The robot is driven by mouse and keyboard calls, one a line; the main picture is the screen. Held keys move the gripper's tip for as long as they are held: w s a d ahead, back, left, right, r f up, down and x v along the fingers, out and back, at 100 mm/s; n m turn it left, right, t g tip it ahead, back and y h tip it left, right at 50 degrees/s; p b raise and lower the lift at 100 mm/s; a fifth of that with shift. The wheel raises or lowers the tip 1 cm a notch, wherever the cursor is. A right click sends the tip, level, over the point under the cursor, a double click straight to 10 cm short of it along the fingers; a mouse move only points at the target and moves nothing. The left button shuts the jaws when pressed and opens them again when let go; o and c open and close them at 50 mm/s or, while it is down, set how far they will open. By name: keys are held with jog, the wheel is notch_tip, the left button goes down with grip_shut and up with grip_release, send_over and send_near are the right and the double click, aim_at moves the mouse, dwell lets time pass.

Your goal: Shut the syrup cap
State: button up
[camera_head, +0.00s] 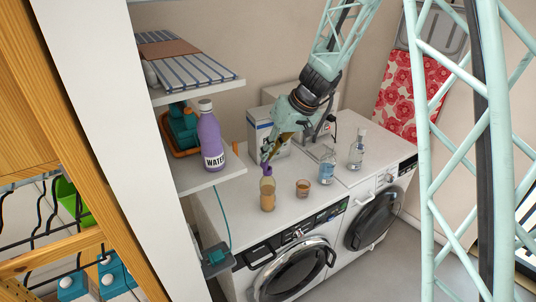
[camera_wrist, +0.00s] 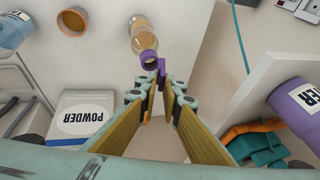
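The syrup bottle (camera_head: 267,194) is clear with amber liquid and stands upright on the white worktop, near its front edge. Its purple cap (camera_head: 267,170) is at the top. In the wrist view the bottle (camera_wrist: 143,38) has a purple cap ring (camera_wrist: 148,59) around its mouth, and a purple flap (camera_wrist: 161,70) stands out to one side, so the cap looks open. My gripper (camera_head: 266,162) reaches down to the cap from behind. In the wrist view its fingers (camera_wrist: 161,86) are apart, with the flap at their tips; whether they touch it is unclear.
A powder box (camera_head: 260,130) is behind. Left, a shelf (camera_head: 217,178) holds a purple water bottle (camera_head: 211,140). Washing machines (camera_head: 292,272) are below.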

jog(key=shift+w+d+f+y+b, duration=0.15)
jog(key=shift+y+b, duration=0.15)
jog(key=shift+b, duration=0.35)
grip_shut()
jog(key=y+b, duration=0.1)
jog(key=b, duration=0.1)
jog(key=d+g+b, duration=0.1)
jog(key=b, duration=0.1)
jog(key=shift+w+f+m+y, duration=0.3)
jog(key=shift+y, duration=0.1)
notch_tip(320, 180, down, 5)
jog(key=w+d+m+g+y+b, duration=0.1)
jog(key=d+m+g+y+b, duration=0.2)
jog(key=y+b, duration=0.5)
jog(key=shift+w+f+g+y+b, duration=0.2)
jog(key=shift+w+g+y+b, duration=0.25)
jog(key=shift+y, duration=0.75)
jog(key=shift+g, duration=0.25)
jog(key=o, duration=0.5)
grip_release()
jog(key=shift+o, duration=0.2)
